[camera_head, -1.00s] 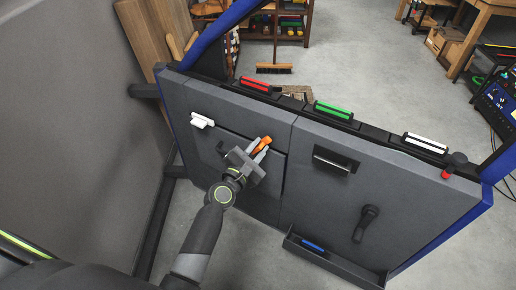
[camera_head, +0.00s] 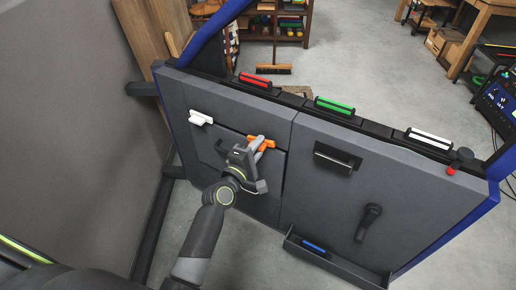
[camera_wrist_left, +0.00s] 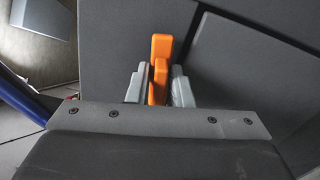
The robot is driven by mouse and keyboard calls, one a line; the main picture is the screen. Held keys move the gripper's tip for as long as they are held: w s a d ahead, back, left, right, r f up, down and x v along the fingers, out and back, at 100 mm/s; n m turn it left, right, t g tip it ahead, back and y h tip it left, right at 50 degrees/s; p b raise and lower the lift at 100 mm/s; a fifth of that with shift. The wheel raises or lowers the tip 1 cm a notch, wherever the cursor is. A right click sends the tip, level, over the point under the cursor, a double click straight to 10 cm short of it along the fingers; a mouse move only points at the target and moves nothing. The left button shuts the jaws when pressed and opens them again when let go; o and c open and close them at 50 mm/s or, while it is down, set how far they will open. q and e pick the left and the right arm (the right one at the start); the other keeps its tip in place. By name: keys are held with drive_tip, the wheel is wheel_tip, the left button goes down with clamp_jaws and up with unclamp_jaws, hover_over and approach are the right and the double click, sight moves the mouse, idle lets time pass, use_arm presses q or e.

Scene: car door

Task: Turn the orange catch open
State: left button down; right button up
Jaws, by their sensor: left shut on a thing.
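The orange catch (camera_head: 264,142) is on the left half of the grey door panel, at the upper edge of a flap. It lies nearly level along that edge in the head view. In the left wrist view the orange catch (camera_wrist_left: 161,48) stands upright between the two grey fingers. My left gripper (camera_head: 262,152) is shut on the catch, and the fingers hide part of it. The fingers (camera_wrist_left: 158,88) sit on either side of its lower part. My right gripper is not in view.
A white catch (camera_head: 200,118) is up and left on the panel. A black pull handle (camera_head: 336,158), a dark crank (camera_head: 368,222) and a tray (camera_head: 330,262) with a blue thing (camera_head: 313,246) are to the right. Red, green and white bars line the top edge.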

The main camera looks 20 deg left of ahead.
use_arm(q)
drive_tip(key=shift+f+m+b, duration=0.1)
drive_tip(key=shift+m+b, duration=0.25)
drive_tip(key=shift+m, duration=0.75)
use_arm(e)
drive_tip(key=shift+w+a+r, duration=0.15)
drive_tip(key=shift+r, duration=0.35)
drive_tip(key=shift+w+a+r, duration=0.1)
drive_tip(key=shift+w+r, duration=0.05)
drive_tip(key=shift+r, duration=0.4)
use_arm(q)
drive_tip(key=c, duration=1.5)
unclamp_jaws()
